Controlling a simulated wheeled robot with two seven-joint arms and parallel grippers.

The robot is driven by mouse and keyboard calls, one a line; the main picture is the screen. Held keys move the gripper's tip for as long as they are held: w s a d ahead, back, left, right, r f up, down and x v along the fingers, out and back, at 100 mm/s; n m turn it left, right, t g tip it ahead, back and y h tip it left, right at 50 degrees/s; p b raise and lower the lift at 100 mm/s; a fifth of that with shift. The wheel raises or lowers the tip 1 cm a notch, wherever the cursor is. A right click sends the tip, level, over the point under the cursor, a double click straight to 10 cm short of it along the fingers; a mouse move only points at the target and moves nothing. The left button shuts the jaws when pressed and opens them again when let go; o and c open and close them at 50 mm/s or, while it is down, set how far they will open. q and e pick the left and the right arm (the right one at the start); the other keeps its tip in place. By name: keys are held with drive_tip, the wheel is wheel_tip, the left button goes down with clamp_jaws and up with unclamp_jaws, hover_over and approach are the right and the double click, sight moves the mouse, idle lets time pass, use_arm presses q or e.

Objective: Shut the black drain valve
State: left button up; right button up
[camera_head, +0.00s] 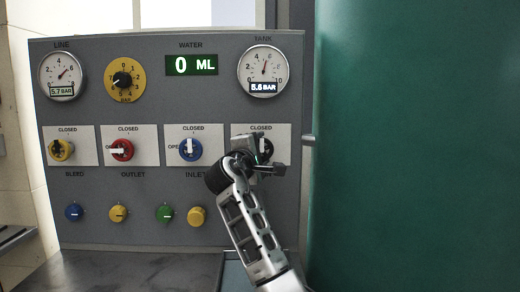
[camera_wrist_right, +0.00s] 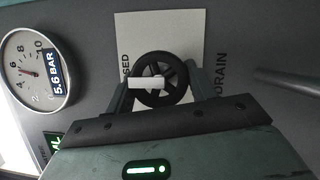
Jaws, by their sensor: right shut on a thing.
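The black drain valve (camera_wrist_right: 176,92) is a spoked wheel on a white plate in the right wrist view. Its white pointer bar (camera_wrist_right: 146,83) points at the partly hidden CLOSED label, away from the DRAIN label. In the head view the black valve (camera_head: 266,146) is largely hidden behind my right gripper (camera_head: 266,158). In the right wrist view the fingers of my right gripper (camera_wrist_right: 160,92) are on both sides of the wheel, shut on it. My left gripper is not in view.
The yellow valve (camera_head: 61,150), red valve (camera_head: 122,150) and blue valve (camera_head: 190,149) are left of the drain valve. The tank gauge (camera_head: 263,70) is above it, reading 5.6 bar. The water display (camera_head: 191,65) reads 0 ML. A large green body (camera_head: 415,150) fills the right side.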

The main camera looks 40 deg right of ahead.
idle(0.4)
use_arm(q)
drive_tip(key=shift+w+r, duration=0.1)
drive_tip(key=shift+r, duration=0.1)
use_arm(e)
drive_tip(key=o, duration=1)
use_arm(q)
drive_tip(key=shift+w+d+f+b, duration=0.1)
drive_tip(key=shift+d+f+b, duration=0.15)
drive_tip(key=shift+b, duration=0.8)
use_arm(e)
drive_tip(key=v, duration=1.6)
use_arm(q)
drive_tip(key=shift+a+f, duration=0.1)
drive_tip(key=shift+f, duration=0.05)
